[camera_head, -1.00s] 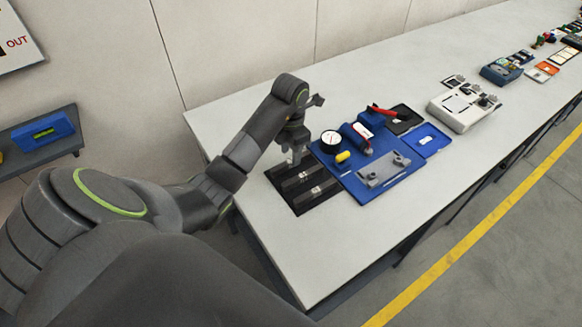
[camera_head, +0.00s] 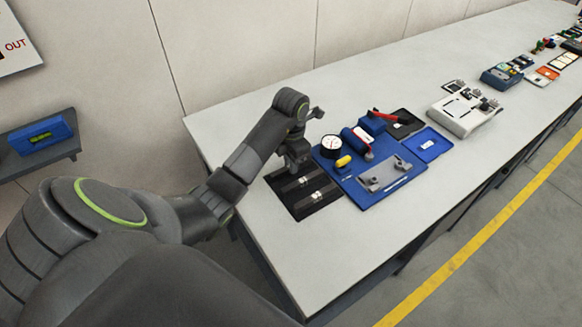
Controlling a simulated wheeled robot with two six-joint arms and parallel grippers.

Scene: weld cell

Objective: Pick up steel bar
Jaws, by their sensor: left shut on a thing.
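A black tray (camera_head: 280,186) lies on the near left part of the table. Two dark bars with small silver patches lie across it: the upper steel bar (camera_head: 314,176) and the lower bar (camera_head: 326,191). My left gripper (camera_head: 294,168) points down at the tray's far edge, by the upper bar. It is shut on a steel bar, but the fingers and the gripped part are small and dark, so the contact is hard to see. I cannot tell whether the bar is lifted. My right gripper is not in view.
A blue board (camera_head: 350,187) beside the tray holds a round gauge (camera_head: 331,144), a yellow piece (camera_head: 343,161) and a grey bracket (camera_head: 384,175). Red-handled pliers (camera_head: 384,116) and a blue case (camera_head: 427,147) stand beyond. The table's front left is clear.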

